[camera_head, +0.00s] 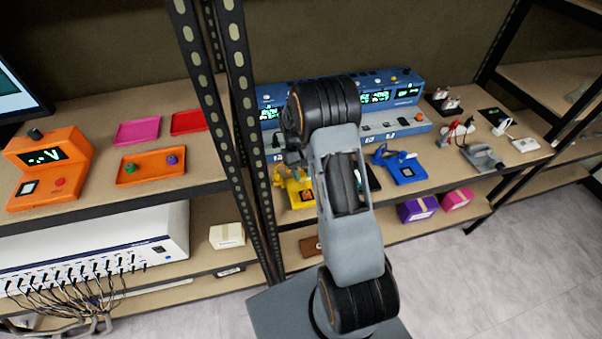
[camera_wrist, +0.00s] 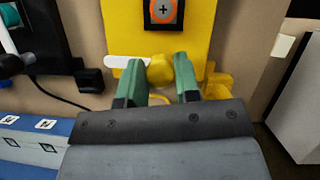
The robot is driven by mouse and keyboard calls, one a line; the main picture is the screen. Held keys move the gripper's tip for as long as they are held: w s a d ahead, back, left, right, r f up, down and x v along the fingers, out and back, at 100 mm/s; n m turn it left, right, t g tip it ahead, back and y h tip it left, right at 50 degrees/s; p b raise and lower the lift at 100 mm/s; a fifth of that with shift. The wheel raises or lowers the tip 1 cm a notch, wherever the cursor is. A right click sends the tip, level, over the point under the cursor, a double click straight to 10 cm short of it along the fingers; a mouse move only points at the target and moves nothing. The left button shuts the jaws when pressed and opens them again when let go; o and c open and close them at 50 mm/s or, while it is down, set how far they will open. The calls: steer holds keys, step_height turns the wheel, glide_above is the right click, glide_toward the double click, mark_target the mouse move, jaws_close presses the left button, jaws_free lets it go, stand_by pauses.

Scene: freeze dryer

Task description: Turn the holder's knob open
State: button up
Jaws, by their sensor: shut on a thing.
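The yellow holder (camera_wrist: 205,30) fills the upper middle of the wrist view, with a black square part and an orange cross-marked disc on it. Its round yellow knob (camera_wrist: 160,69) sits at the near edge. My gripper (camera_wrist: 162,80) has its two green fingers on either side of the knob, shut on it. In the head view the yellow holder (camera_head: 300,193) stands on the shelf board left of my arm. My arm hides part of it, and the fingertips and the knob cannot be made out there.
The blue instrument (camera_head: 411,97) stands behind my arm; its edge also shows at the lower left of the wrist view (camera_wrist: 35,140). A blue holder (camera_head: 408,172) is to the right. A black shelf post (camera_head: 243,100) rises close on the left. An orange tray (camera_head: 150,168) lies beyond it.

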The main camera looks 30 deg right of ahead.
steer(key=shift+w+r+n, duration=0.15)
steer(key=shift+n, duration=0.15)
stand_by(0.4)
steer(key=o, duration=0.9)
steer(key=shift+o, duration=0.2)
steer(key=v, duration=1.3)
steer(key=shift+a+r+b, duration=0.15)
steer(key=shift+r+b, duration=0.15)
steer(key=shift+b, duration=0.15)
steer(key=s+a+r+t, duration=0.2)
steer(key=s+a, duration=0.1)
steer(key=s, duration=0.4)
steer(key=s+a+r+t, duration=0.2)
steer(key=s+a+t, duration=0.1)
steer(key=s, duration=0.4)
steer(key=s+a+r+t, duration=0.3)
steer(key=s, duration=0.4)
steer(key=shift+s+a, duration=0.35)
